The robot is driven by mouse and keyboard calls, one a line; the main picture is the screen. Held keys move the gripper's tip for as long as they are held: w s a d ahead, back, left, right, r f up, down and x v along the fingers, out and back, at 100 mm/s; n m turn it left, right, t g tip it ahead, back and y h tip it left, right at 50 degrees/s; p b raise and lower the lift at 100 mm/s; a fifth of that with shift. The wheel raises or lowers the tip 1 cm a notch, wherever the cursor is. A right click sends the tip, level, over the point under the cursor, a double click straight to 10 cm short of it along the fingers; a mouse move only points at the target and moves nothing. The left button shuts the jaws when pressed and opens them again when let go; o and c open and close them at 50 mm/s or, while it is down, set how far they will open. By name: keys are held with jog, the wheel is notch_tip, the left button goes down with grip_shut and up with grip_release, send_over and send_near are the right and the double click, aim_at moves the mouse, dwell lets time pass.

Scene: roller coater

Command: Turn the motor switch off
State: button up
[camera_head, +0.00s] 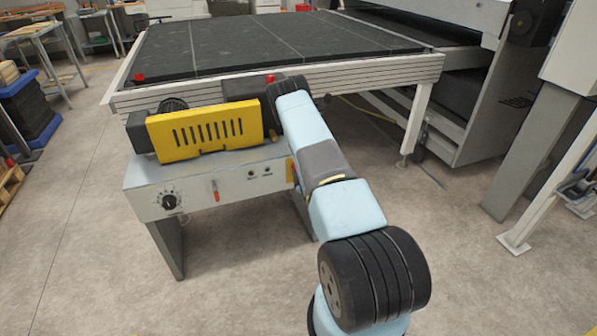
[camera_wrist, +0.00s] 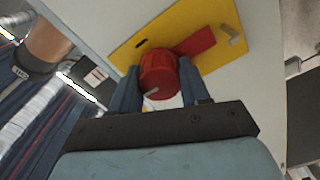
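The motor switch is a red rotary knob (camera_wrist: 158,76) on a yellow plate (camera_wrist: 222,58), seen in the wrist view. A red bar on the plate adjoins the knob on its right. My gripper (camera_wrist: 160,72) has one dark finger on each side of the knob, very close to it. I cannot tell whether the fingers press on it or leave small gaps. In the head view my arm reaches to the right end of the grey control box (camera_head: 240,180). A sliver of the yellow plate (camera_head: 291,170) shows there. The knob and my fingers are hidden in that view.
The box front has a black dial (camera_head: 169,201) and a small red lever (camera_head: 215,190). A yellow slotted cover (camera_head: 205,130) sits above the box. The conveyor bed (camera_head: 250,42) lies behind. A grey post (camera_head: 540,130) stands at right. Floor in front is clear.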

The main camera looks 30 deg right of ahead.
jog(key=o, duration=0.5)
jog(key=shift+a, duration=0.1)
jog(key=shift+c, duration=0.2)
jog(key=s+a, duration=0.1)
jog(key=s, duration=1.2)
jog(key=shift+s+a, duration=0.35)
jog(key=shift+a, duration=0.05)
jog(key=shift+f, duration=0.1)
